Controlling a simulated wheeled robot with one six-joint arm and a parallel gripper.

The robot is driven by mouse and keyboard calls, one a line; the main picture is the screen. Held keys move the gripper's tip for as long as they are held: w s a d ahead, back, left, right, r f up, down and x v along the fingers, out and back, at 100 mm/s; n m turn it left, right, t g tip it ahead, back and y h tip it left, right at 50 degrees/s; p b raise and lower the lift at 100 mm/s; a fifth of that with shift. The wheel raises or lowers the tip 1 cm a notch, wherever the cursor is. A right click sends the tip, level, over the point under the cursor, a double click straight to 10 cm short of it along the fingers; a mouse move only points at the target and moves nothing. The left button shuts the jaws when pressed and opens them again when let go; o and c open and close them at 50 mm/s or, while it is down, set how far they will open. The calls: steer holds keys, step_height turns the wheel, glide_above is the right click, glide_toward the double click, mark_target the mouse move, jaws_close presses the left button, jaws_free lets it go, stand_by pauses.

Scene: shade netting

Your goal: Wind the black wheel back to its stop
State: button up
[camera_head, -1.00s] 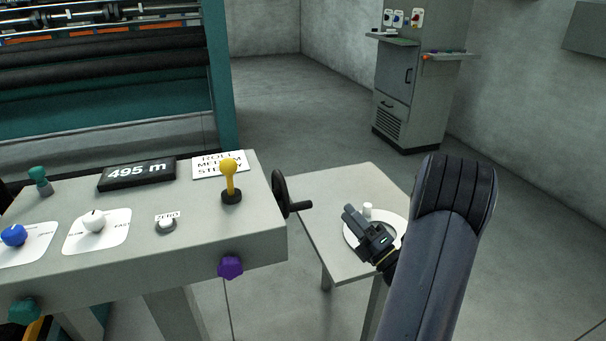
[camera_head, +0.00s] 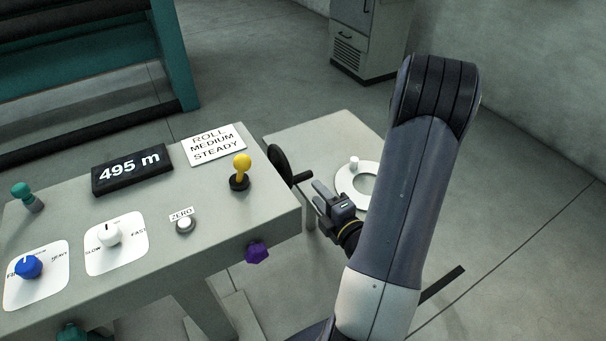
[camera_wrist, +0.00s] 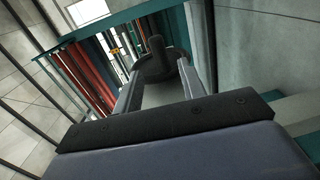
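The black wheel (camera_head: 279,163) is mounted on the right side of the grey control desk (camera_head: 225,203). Its short black handle (camera_head: 303,178) sticks out to the right. My gripper (camera_head: 318,196) is just right of and slightly below the handle, pointing at the wheel. In the wrist view the wheel (camera_wrist: 178,70) and its upright-looking handle (camera_wrist: 156,47) show ahead, between the lines of my two fingers (camera_wrist: 159,86). The fingers are apart with nothing held. I cannot tell whether the handle lies between the fingertips; it looks beyond them.
A yellow-knobbed lever (camera_head: 241,168) stands on the desk near the wheel. A purple knob (camera_head: 257,252) is on the desk's front. A side table (camera_head: 325,130) behind my gripper holds a white ring (camera_head: 345,187) with a small white peg. The display (camera_head: 131,169) reads 495 m.

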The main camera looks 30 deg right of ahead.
mark_target(305, 179)
steer(key=w, duration=0.5)
steer(key=w+p, duration=0.1)
steer(key=w, duration=0.2)
steer(key=shift+w+a+f, duration=0.1)
steer(key=shift+a+f, duration=0.05)
steer(key=shift+f, duration=0.15)
steer(key=shift+c, duration=0.2)
jaws_close()
steer(key=f+t+b, duration=0.1)
steer(key=b, duration=0.4)
steer(key=shift+w+f+t, duration=0.1)
steer(key=shift+f+t, duration=0.25)
steer(key=shift+t, duration=0.05)
steer(key=t+b, duration=0.3)
steer(key=b, duration=0.4)
steer(key=w+f+t+b, duration=0.1)
steer(key=t+b, duration=0.1)
steer(key=b, duration=0.5)
steer(key=w+f+t+b, duration=0.1)
steer(key=t+b, duration=0.2)
steer(key=b, duration=0.3)
steer(key=shift+w+f+t+b, duration=0.25)
steer(key=shift+t+b, duration=0.05)
steer(key=shift+b, duration=0.1)
